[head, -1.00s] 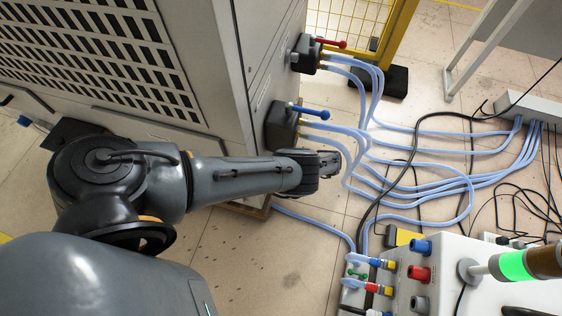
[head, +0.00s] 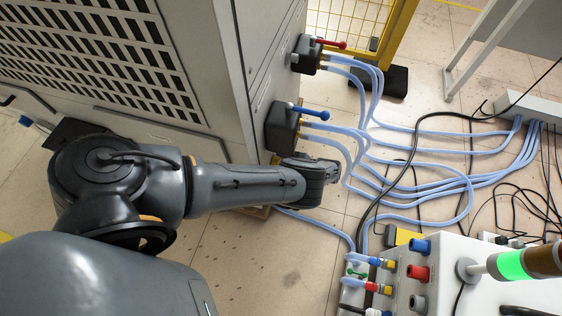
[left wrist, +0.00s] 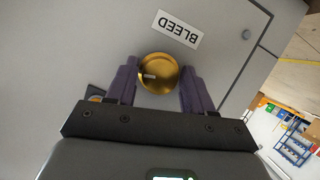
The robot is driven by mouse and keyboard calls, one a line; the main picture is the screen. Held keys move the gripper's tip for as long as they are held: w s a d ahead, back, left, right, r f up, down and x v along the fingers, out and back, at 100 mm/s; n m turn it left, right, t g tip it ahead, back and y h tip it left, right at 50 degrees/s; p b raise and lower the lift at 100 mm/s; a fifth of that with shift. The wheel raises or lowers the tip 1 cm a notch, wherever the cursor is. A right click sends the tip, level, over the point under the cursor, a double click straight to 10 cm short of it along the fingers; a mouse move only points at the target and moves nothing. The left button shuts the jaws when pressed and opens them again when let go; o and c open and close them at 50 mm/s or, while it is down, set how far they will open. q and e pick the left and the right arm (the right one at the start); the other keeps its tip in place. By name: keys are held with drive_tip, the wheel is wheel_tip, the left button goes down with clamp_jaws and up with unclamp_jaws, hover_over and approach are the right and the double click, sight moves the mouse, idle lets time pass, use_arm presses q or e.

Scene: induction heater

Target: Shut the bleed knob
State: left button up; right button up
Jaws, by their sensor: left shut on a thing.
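The bleed knob (left wrist: 151,66) is a round brass-coloured knob on a grey cabinet panel, below a white label reading BLEED (left wrist: 179,28) that appears upside down in the left wrist view. A small pale mark shows on its face. My left gripper (left wrist: 159,82) has its two dark fingers on either side of the knob and is shut on it. In the head view my left wrist (head: 318,174) is beside the cabinet's lower right side; the knob and fingertips cannot be made out there. My right gripper is in neither view.
A blue-handled valve (head: 283,127) and a red-handled valve (head: 307,55) stick out of the cabinet above my wrist. Pale blue hoses (head: 420,190) spread over the floor to the right. A white unit with coloured ports (head: 455,260) stands at lower right.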

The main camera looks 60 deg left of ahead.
use_arm(q)
drive_tip(key=n, duration=0.1)
drive_tip(key=n+t+y, duration=0.1)
drive_tip(key=shift+d+f+n+y, duration=0.15)
drive_tip(key=shift+n+y, duration=0.15)
drive_tip(key=shift+s+f+n+t+y+b, duration=0.1)
drive_tip(key=shift+n+y+b, duration=0.25)
drive_tip(key=shift+n+y, duration=0.75)
drive_tip(key=shift+w+n+t+y+b, duration=0.1)
drive_tip(key=shift+n+y+b, duration=0.3)
drive_tip(key=shift+n, duration=1.45)
drive_tip(key=shift+s+f+n+t+y+b, duration=0.1)
drive_tip(key=shift+n+y+b, duration=0.2)
drive_tip(key=shift+n+y, duration=0.85)
drive_tip(key=shift+n+h, duration=0.35)
drive_tip(key=shift+n, duration=0.05)
drive_tip(key=o, duration=0.8)
drive_tip(key=shift+r, duration=0.1)
drive_tip(key=shift+o, duration=0.3)
